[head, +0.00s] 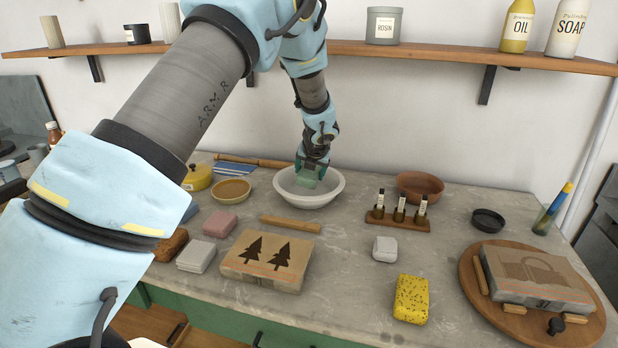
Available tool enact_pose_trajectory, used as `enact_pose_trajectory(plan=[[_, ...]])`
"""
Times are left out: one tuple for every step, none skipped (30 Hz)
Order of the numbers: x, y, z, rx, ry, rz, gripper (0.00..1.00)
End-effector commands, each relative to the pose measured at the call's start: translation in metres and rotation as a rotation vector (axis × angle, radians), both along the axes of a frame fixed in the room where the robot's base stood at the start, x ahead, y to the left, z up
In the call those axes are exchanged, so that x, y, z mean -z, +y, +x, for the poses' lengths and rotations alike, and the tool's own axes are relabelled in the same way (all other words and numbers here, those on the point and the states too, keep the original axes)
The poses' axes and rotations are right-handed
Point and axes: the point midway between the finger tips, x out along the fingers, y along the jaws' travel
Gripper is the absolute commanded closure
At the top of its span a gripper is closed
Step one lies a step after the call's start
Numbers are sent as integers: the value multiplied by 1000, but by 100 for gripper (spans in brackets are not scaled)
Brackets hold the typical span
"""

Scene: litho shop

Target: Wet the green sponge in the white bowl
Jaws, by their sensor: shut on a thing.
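The white bowl (331,195) stands toward the back of the grey worktop, near the wall. My gripper (312,166) points down over the bowl and is shut on the green sponge (306,178). The sponge shows between the fingers, inside the outline of the bowl's opening. I cannot tell whether it touches the water or the bowl's floor. The fingers hide part of the sponge and of the bowl's back rim.
A wooden bar (290,224) lies in front of the bowl, and a small yellowish bowl (232,190) stands left of it. A rack of small bottles (399,219) and a brown bowl (420,186) stand to the right. A yellow sponge (411,299) lies near the front.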

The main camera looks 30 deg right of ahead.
Motion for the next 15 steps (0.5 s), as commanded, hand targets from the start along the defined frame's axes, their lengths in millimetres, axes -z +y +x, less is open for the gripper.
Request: enact_pose_trajectory(plan=[[-8, 0, 0, 0, 0, 0, 68], [-11, 0, 0, 0, 0, 0, 68], [-14, 0, 0, 0, 0, 0, 68], [-16, 0, 0, 1, 0, 1, 68], [-18, 0, 0, 1, 0, 1, 68], [-21, 0, 0, 1, 0, 1, 68], [-24, 0, 0, 1, 0, 1, 68], [-26, 0, 0, 1, 0, 1, 68], [-29, 0, 0, 2, 0, 1, 68], [-31, 0, 0, 2, 0, 1, 68], [-33, 0, 0, 2, 0, 1, 68], [-37, 0, 0, 2, 0, 1, 68], [-39, 0, 0, 1, 0, 1, 68], [-41, 0, 0, 1, 0, 1, 68], [-44, 0, 0, 1, 0, 1, 68]])
